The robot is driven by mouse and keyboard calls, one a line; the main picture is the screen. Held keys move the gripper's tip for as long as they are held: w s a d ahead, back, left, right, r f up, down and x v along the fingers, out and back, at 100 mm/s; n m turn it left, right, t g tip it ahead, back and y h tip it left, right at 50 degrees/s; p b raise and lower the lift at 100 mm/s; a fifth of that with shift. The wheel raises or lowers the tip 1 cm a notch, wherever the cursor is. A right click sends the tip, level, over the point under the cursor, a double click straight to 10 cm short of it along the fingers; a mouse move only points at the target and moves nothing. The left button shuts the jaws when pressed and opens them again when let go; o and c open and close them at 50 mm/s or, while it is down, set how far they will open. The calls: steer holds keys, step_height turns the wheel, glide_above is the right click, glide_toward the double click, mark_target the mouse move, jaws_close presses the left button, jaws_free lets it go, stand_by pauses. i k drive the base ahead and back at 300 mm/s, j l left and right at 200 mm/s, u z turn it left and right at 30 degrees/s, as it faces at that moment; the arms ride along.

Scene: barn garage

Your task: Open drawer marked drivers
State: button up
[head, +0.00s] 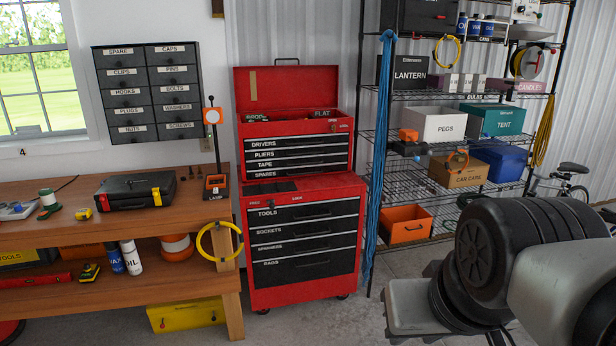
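The drawer marked drivers (297,142) is the top dark drawer in the upper chest of the red tool cabinet (352,245), at the middle of the head view. It looks shut, level with the pliers (297,153), tape and spares drawers below it. Its white label is at the left of its front. The chest's lid (300,90) stands open above it. My arm fills the lower right, apart from the cabinet. My gripper is not in view.
A wooden workbench (130,212) with a black case (125,190) stands left of the cabinet. A wire shelf (400,95) with boxes and a hanging blue rope (378,150) stands close on its right. Grey floor (310,325) is clear in front.

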mark_target(337, 137)
steer(key=i+j, duration=0.2)
steer(key=i, duration=0.25)
steer(key=i+j, duration=0.2)
steer(key=i, duration=0.25)
steer(key=i+j, duration=0.2)
steer(key=i, duration=0.25)
steer(key=i+l+u, duration=0.1)
steer(key=i, duration=1.9)
